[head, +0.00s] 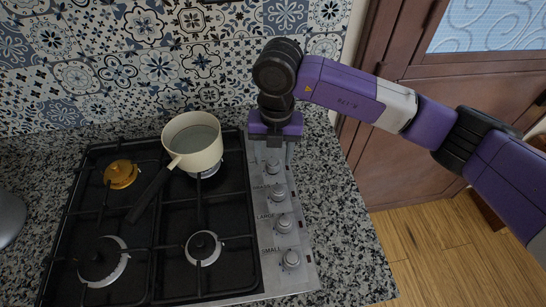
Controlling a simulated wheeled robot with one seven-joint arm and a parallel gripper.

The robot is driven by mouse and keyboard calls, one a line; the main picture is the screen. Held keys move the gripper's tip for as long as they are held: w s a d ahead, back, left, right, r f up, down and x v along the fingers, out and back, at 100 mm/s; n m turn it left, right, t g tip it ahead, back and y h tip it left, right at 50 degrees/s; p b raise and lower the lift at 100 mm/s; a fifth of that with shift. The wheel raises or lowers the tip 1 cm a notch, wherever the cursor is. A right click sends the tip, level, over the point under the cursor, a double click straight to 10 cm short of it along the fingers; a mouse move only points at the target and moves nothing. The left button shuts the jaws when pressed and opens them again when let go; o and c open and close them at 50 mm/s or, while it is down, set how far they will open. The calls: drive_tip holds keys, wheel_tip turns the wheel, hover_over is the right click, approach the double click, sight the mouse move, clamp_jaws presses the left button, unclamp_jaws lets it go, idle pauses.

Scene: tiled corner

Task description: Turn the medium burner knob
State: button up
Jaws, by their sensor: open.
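A column of knobs runs down the right strip of the stove (248,270). The top knob (272,166) is just below my gripper (275,152) in the picture. The second knob (279,193) has a label too small to read. The third knob (284,223) is beside the word LARGE, and the bottom knob (291,259) is beside SMALL. I cannot read which one is marked medium. My gripper is open and points down at the far end of the strip, its fingers apart and empty. Whether it touches the top knob cannot be told.
A cream saucepan (194,140) stands on the back right burner, its dark handle (148,195) pointing front left. A tiled wall (150,60) is behind the stove. Granite counter (345,245) is clear to the right of the knobs. A brown door (400,165) stands further right.

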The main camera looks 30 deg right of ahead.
drive_tip(key=shift+f, duration=1.05)
clamp_jaws()
